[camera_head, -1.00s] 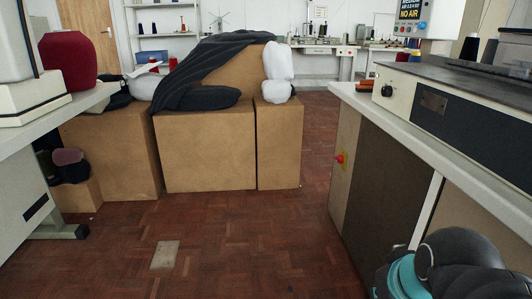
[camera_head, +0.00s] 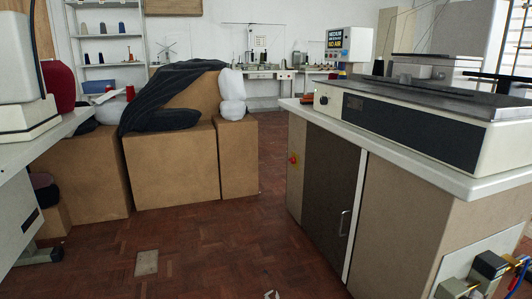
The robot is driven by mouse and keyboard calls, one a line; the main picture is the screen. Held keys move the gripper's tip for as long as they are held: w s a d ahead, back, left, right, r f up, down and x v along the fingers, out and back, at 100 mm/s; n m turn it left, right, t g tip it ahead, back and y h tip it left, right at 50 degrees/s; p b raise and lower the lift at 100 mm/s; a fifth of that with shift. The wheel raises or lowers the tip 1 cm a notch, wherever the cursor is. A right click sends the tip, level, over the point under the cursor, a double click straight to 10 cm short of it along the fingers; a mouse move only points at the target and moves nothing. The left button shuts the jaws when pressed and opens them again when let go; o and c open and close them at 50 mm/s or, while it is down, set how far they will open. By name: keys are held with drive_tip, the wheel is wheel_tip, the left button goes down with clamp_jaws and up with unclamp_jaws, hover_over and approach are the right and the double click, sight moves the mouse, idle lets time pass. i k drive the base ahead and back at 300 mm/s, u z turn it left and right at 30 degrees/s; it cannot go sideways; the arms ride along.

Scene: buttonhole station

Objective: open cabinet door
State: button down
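The cabinet (camera_head: 405,222) stands on the right under a pale worktop. Its dark brown door (camera_head: 328,190) faces the aisle and looks shut. A slim upright metal handle (camera_head: 344,223) is on the door's right side, next to a white vertical strip. Nothing touches the handle. I cannot make out my gripper. A small pale shape at the bottom edge, left of the cabinet, is too cut off to identify.
A red emergency button (camera_head: 293,159) is on the cabinet's left panel. Fittings and hoses (camera_head: 488,264) stick out at its lower right. Brown boxes (camera_head: 170,170) stand at left. The parquet floor (camera_head: 210,250) between is largely clear.

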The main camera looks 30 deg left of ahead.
sight(335, 168)
drive_tip(key=u, duration=0.8)
drive_tip(key=i, duration=0.9)
drive_tip(key=u, duration=0.15)
